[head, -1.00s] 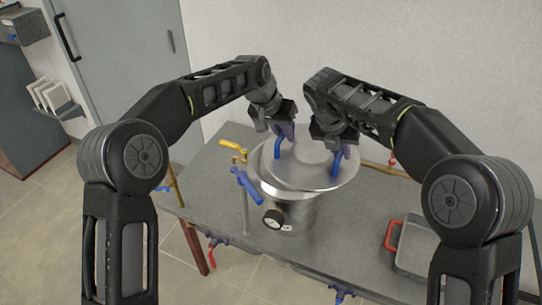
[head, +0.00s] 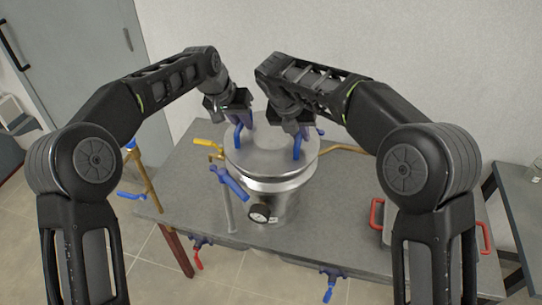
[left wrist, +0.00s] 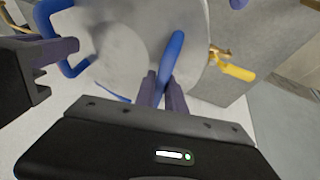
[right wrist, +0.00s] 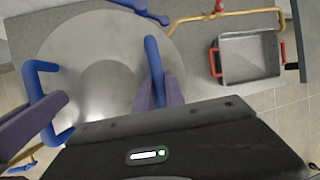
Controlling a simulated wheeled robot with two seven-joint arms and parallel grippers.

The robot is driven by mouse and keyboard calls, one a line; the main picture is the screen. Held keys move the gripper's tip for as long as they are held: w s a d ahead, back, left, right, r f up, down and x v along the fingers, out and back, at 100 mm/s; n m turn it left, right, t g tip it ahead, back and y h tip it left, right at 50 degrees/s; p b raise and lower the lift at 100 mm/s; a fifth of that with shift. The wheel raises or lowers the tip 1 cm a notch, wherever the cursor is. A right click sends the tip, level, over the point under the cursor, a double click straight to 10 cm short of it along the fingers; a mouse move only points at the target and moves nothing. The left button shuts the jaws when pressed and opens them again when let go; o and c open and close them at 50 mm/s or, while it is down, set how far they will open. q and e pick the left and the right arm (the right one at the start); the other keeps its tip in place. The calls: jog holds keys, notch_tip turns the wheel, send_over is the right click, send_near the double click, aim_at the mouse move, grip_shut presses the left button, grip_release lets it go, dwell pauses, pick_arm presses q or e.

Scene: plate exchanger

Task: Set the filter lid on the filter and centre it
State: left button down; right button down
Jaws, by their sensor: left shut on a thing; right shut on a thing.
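The filter lid (head: 270,152) is a round silver disc with two blue loop handles. It lies over the filter (head: 290,203), a silver pot on the table, and looks nearly level and roughly in line with its rim. I cannot tell whether it touches all round. My left gripper (head: 244,123) is shut on the left handle (left wrist: 172,55). My right gripper (head: 298,134) is shut on the right handle (right wrist: 154,62). The right wrist view also shows the lid (right wrist: 125,40) from above. The filter's rim is mostly hidden under the lid.
A tray with red handles (head: 376,214) is to the right. The grey table (head: 330,235) is clear in front.

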aim_at(243, 135)
pick_arm(q)
jog(key=shift+f, duration=0.35)
pick_arm(e)
jog(key=shift+f, duration=0.35)
